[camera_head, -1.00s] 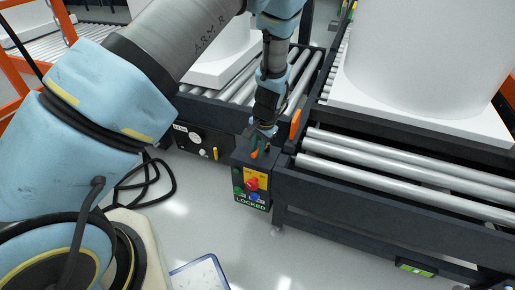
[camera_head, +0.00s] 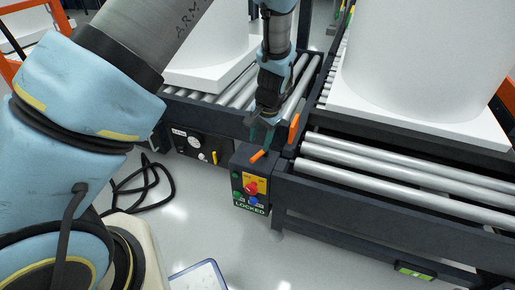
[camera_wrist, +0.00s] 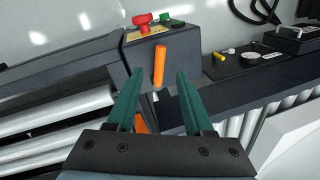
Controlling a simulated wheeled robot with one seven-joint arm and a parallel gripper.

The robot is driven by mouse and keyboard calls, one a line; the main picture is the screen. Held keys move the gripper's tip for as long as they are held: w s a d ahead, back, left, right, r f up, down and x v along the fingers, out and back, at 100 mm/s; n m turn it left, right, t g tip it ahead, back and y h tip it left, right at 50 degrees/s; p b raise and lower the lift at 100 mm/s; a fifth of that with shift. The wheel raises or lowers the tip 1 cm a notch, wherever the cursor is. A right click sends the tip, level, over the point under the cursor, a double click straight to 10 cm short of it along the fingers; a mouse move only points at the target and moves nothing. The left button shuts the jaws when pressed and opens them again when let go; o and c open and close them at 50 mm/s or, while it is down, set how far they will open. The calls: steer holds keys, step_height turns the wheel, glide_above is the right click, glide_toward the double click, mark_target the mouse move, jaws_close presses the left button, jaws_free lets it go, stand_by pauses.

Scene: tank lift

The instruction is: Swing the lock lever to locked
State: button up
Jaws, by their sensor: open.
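The lock lever (camera_head: 257,156) is a short orange bar on top of the dark control box (camera_head: 240,165), which carries a LOCKED label on its front. My gripper (camera_head: 262,137) is just above and behind the lever, its green fingers open. In the wrist view, the orange lever (camera_wrist: 159,66) shows between and beyond the tips of my open gripper (camera_wrist: 159,75). I see no clear contact between lever and fingers.
A second orange piece (camera_head: 294,128) stands at the conveyor corner beside my gripper. Red, green and blue buttons (camera_head: 251,189) are on the box's face. Roller conveyors (camera_head: 390,170) with large white tanks (camera_head: 425,50) flank the box. Open floor lies in front.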

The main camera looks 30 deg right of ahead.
steer(key=r, duration=0.4)
steer(key=shift+s+d, duration=0.1)
steer(key=shift+s, duration=0.25)
steer(key=w+a+r+n, duration=0.2)
steer(key=a+r, duration=0.1)
steer(key=a, duration=0.4)
steer(key=w+a+r+n+g, duration=0.1)
steer(key=w+a+r+n, duration=0.15)
steer(key=a, duration=0.35)
steer(key=w+a+r+n, duration=0.2)
steer(key=a+r, duration=0.1)
steer(key=a, duration=0.4)
steer(key=s+a+r+n+h, duration=0.1)
steer(key=s+a+r+n, duration=0.2)
steer(key=a, duration=0.6)
steer(key=s+a+r+n, duration=0.3)
steer(key=a, duration=0.6)
step_height(320, 180, up, 18)
steer(key=p, duration=1.8)
steer(key=shift+f+t, duration=0.2)
steer(key=shift+t, duration=0.1)
